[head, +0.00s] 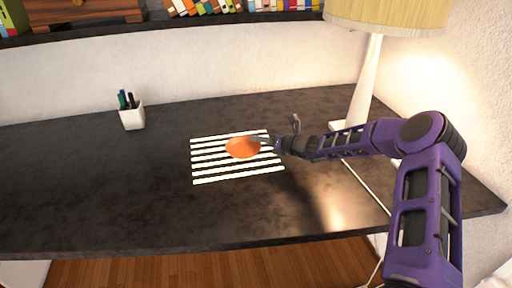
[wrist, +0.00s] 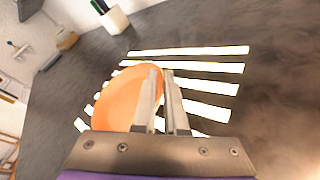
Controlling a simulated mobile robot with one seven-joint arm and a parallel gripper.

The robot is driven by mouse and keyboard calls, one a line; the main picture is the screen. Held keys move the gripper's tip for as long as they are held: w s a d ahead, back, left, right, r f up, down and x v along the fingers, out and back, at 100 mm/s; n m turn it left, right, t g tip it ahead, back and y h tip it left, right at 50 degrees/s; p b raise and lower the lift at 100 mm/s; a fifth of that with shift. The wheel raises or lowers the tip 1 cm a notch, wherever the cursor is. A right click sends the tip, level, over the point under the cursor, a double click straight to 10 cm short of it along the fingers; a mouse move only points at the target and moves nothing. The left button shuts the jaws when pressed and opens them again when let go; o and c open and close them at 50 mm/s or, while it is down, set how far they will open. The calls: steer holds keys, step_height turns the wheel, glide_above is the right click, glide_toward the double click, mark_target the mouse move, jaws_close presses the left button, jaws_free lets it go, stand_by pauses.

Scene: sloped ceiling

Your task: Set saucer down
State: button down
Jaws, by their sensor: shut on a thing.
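The orange saucer (head: 242,148) is over the striped mat (head: 207,180) on the dark desk in the head view. My gripper (head: 262,142) is shut on the saucer's right edge. In the wrist view the saucer (wrist: 117,98) sits at the left of the two fingers (wrist: 160,80), tilted in the picture, with its rim between them. White stripes of the mat (wrist: 205,67) show around and beyond it. I cannot tell whether the saucer touches the mat or is just above it. Part of the mat is hidden under the saucer.
A white pen cup (head: 132,117) with pens stands at the back left; it also shows in the wrist view (wrist: 115,19). A lamp (head: 366,85) stands at the back right, with a cord on the desk. A bookshelf (head: 160,20) runs above. The desk's left part is clear.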

mark_target(257, 146)
steer(key=shift+f, duration=1.4)
steer(key=shift+f, duration=0.15)
steer(key=c, duration=1.2)
jaws_free()
steer(key=shift+c, duration=0.2)
steer(key=shift+s+d+r, duration=0.1)
steer(key=shift+d+r, duration=0.1)
steer(key=p+v, duration=0.1)
steer(key=v, duration=1)
steer(key=shift+s+d, duration=0.15)
steer(key=shift+d, duration=0.05)
